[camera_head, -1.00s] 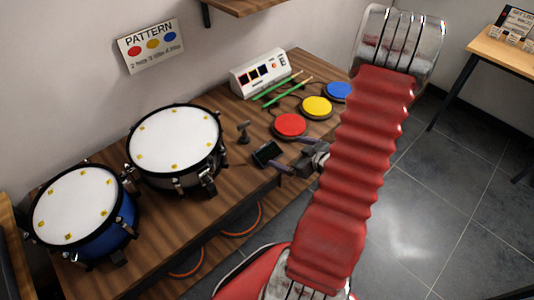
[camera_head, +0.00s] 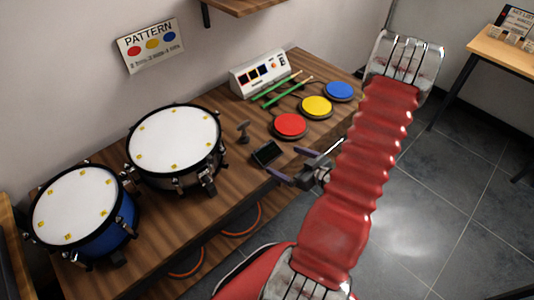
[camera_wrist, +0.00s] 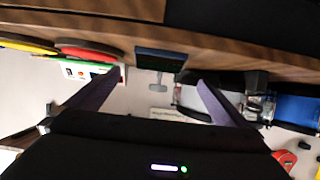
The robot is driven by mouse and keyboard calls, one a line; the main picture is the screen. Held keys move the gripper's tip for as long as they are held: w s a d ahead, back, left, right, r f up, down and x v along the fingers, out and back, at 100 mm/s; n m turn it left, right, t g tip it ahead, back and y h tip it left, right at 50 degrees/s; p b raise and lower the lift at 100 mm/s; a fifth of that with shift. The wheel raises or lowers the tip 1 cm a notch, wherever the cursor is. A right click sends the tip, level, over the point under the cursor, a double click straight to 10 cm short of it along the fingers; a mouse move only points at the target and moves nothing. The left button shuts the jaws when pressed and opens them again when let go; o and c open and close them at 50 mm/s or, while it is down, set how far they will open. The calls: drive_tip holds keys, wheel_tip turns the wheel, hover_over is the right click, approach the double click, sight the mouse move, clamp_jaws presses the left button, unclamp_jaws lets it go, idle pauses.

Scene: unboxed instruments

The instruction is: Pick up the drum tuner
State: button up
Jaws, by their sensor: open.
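A small dark device with a screen (camera_head: 267,153), which looks like the drum tuner, lies near the front edge of the wooden table. Behind it stands a small grey T-shaped tool (camera_head: 243,130). In the wrist view the dark device (camera_wrist: 161,62) is between the finger directions, at the table edge, and the grey tool (camera_wrist: 158,88) is past it. My gripper (camera_head: 286,161) is open and empty, its purple fingers just right of and in front of the dark device. The fingers also show in the wrist view (camera_wrist: 159,78). I cannot tell whether they touch the table edge.
A white-topped drum (camera_head: 172,138) and a blue drum (camera_head: 85,205) stand to the left. Red (camera_head: 290,125), yellow (camera_head: 316,107) and blue pads (camera_head: 339,91) lie to the right, with green sticks (camera_head: 285,90) and a white box (camera_head: 257,73) behind. A lower shelf is under the table.

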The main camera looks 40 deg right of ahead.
sight(268, 152)
drive_tip(key=shift+x, duration=3.25)
drive_tip(key=shift+x, duration=2.6)
drive_tip(key=shift+c, duration=0.6)
drive_tip(key=c, duration=0.9)
